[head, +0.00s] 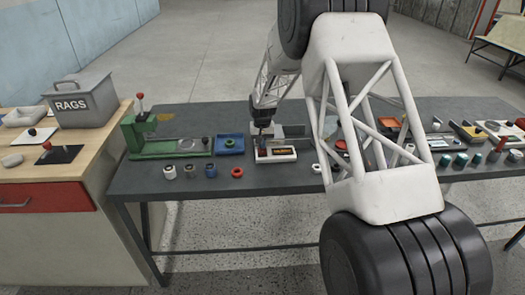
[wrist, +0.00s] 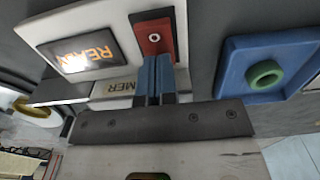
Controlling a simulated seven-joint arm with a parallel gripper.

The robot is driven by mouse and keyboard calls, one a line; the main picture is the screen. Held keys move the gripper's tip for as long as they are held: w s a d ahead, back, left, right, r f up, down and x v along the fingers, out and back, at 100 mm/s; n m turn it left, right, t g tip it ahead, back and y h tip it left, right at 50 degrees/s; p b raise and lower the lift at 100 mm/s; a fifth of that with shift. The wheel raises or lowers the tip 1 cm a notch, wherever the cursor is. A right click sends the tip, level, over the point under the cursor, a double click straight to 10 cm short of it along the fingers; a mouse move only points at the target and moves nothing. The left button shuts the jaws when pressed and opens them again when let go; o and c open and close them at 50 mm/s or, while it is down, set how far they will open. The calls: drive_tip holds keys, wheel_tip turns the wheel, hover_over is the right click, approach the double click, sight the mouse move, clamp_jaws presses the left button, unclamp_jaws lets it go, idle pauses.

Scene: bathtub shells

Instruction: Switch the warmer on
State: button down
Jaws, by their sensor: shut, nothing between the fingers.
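The warmer (head: 276,156) is a pale box on the dark bench, with a dark display showing amber letters. In the wrist view the warmer (wrist: 115,28) fills the upper left, its display (wrist: 85,52) lit with amber letters that seem to start "REA". A label ending in "MER" is partly hidden by my fingers. A red plate (wrist: 148,46) with a small round pale part (wrist: 154,38) sits beside the display. My gripper (wrist: 153,62) has its blue fingers together and empty, over the lower part of the red plate; I cannot tell whether they touch it. In the head view my gripper (head: 262,133) is at the warmer's left end.
A blue tray (head: 230,144) stands just left of the warmer; a green ring (wrist: 264,74) lies in it. A green press (head: 160,142) stands further left. Several small cups and a red ring (head: 237,172) stand along the front. My arm hides part of the bench's right half.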

drive_tip(key=shift+r, duration=3.3)
drive_tip(key=s+d+r+t, duration=0.1)
drive_tip(key=s+d+r, duration=0.3)
drive_tip(key=s+r, duration=0.8)
drive_tip(key=s+d+r, duration=0.4)
drive_tip(key=s+r, duration=0.5)
drive_tip(key=s, duration=0.7)
drive_tip(key=s+d+t, duration=0.1)
drive_tip(key=s+d, duration=0.2)
drive_tip(key=s, duration=2.7)
drive_tip(key=shift+s+d+t, duration=0.2)
drive_tip(key=shift+s+t, duration=0.05)
drive_tip(key=shift+t, duration=0.05)
